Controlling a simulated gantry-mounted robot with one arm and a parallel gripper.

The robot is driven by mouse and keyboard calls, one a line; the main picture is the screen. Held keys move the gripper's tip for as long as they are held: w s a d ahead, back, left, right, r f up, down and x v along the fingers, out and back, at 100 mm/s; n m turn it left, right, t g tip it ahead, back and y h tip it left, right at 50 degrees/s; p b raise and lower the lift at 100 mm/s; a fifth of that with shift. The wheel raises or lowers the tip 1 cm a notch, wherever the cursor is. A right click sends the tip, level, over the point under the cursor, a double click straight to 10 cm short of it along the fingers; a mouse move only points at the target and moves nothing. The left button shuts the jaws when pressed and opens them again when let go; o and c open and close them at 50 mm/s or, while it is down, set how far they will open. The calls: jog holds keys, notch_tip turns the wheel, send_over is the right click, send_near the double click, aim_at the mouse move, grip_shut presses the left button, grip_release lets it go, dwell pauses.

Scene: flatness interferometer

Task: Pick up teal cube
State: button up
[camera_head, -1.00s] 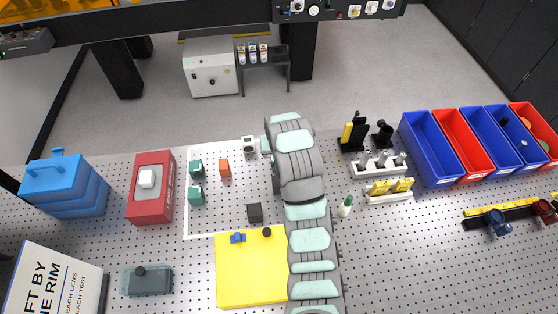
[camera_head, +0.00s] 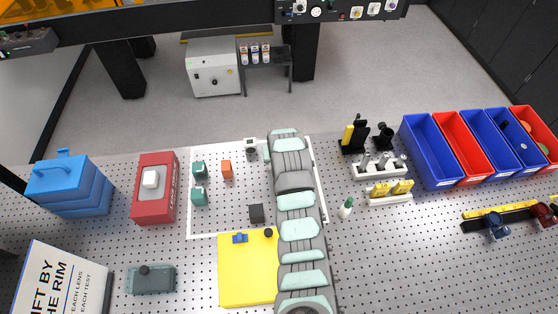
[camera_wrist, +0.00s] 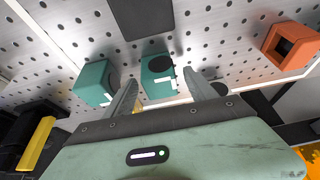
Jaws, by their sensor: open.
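Two teal cubes stand near the left edge of the white-outlined area in the head view, a rear one (camera_head: 199,168) and a front one (camera_head: 198,195). In the wrist view one teal cube (camera_wrist: 157,80), with a black round spot and a white label, appears between my fingers. The other teal cube (camera_wrist: 93,84) is left of the left finger. My gripper (camera_wrist: 160,82) is open, and neither finger is clearly touching a cube. In the head view my arm hides the gripper.
An orange cube (camera_head: 227,169) stands right of the teal ones and shows at the right in the wrist view (camera_wrist: 290,46). A dark block (camera_head: 256,213) sits nearer the yellow mat (camera_head: 245,275). A red box (camera_head: 155,190) is to the left. The perforated table between is clear.

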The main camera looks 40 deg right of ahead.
jog(key=shift+w+d+f, duration=0.1)
jog(key=shift+f, duration=0.35)
jog(key=shift+c, duration=0.5)
grip_shut()
